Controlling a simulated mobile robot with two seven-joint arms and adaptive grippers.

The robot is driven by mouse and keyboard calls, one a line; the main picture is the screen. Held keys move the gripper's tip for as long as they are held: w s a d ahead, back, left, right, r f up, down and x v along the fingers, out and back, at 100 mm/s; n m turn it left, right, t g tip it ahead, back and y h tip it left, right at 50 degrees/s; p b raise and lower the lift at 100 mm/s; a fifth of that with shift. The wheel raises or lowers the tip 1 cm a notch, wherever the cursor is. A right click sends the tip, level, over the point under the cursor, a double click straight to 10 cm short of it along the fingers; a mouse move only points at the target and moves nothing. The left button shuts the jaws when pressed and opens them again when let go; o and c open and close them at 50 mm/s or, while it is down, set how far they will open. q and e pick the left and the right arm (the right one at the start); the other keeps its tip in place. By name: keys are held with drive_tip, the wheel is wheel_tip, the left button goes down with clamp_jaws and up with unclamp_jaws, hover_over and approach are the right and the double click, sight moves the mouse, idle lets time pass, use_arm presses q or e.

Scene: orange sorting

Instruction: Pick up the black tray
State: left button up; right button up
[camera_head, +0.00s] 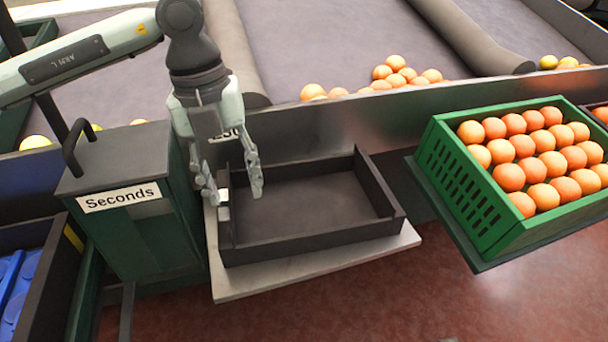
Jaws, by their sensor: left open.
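The black tray (395,201) is empty and lies on a pale shelf (300,276) in the middle of the camera_head view. It is a shallow rectangular box with low walls. My left gripper (235,198) points down at the tray's left end, with its fingers apart. One finger is over or just inside the left end and the other is on the outer left side. I cannot tell whether either finger touches the wall. A small white tag shows at that left end, between the fingers. My right gripper is not in view.
A green crate (478,215) full of oranges stands on the right. A dark green box with a handle, labelled "Seconds" (125,197), stands close on the left. A metal conveyor edge (400,105) runs behind the tray, with loose oranges beyond. The red floor in front is clear.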

sight(224, 204)
use_arm(q)
drive_tip(key=a, duration=0.1)
drive_tip(key=w+a+y, duration=0.1)
drive_tip(key=shift+w+a+n, duration=0.2)
drive_tip(key=shift+a+n, duration=0.1)
drive_tip(key=shift+a, duration=0.05)
wheel_tip(224, 204, down, 6)
drive_tip(key=shift+w+f+p, duration=0.1)
drive_tip(key=shift+f+p, duration=0.05)
drive_tip(key=shift+p, duration=0.25)
drive_tip(key=shift+f, duration=0.25)
drive_tip(key=c, duration=0.6)
clamp_jaws()
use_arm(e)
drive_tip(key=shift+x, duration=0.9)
